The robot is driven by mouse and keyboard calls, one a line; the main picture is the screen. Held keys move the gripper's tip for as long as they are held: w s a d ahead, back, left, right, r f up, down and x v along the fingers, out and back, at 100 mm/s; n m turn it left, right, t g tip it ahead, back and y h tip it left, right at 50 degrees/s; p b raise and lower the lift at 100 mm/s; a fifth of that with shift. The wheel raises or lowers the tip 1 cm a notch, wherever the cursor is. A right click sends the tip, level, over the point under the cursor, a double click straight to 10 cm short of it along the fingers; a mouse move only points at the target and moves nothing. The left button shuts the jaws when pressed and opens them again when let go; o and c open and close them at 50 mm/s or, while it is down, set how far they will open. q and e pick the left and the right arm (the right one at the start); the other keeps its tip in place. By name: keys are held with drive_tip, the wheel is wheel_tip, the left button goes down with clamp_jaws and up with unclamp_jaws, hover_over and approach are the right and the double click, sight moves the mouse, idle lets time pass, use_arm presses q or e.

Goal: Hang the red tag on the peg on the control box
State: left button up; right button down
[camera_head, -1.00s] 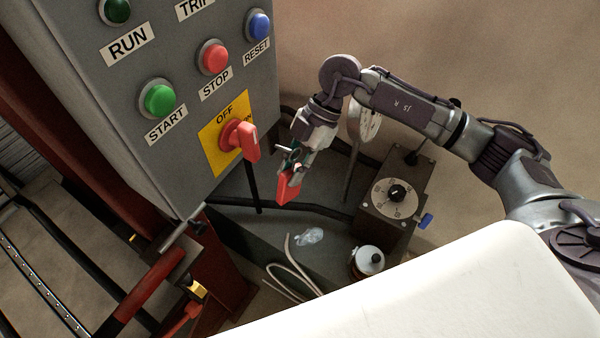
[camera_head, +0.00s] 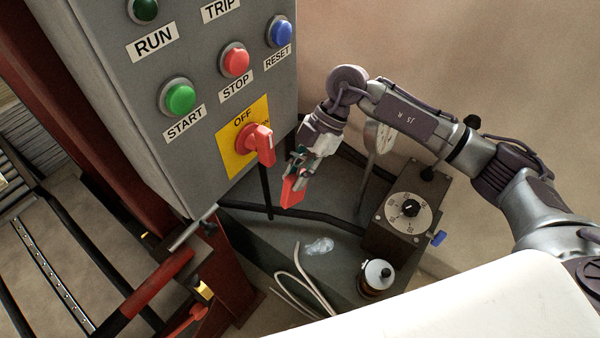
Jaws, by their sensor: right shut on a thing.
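The grey control box (camera_head: 130,110) stands at the upper left, with buttons and a red rotary switch (camera_head: 256,142) on a yellow plate. My right gripper (camera_head: 297,176) is shut on the red tag (camera_head: 293,192) and holds it right of and below the switch, with a gap between them. The tag hangs tilted below the fingers. I cannot clearly make out the peg on the box. My left gripper is not in view.
Below the tag is a grey surface (camera_head: 335,205) with a brown box with a dial (camera_head: 408,208), a round gauge (camera_head: 380,137), a spool-like jar (camera_head: 377,276), a crumpled clear scrap (camera_head: 319,246) and a pale cable (camera_head: 300,280). Dark red rails run at the left.

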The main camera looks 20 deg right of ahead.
drive_tip(key=shift+w+a, duration=0.1)
drive_tip(key=shift+a, duration=0.05)
drive_tip(key=c, duration=0.9)
unclamp_jaws()
drive_tip(key=shift+c, duration=0.2)
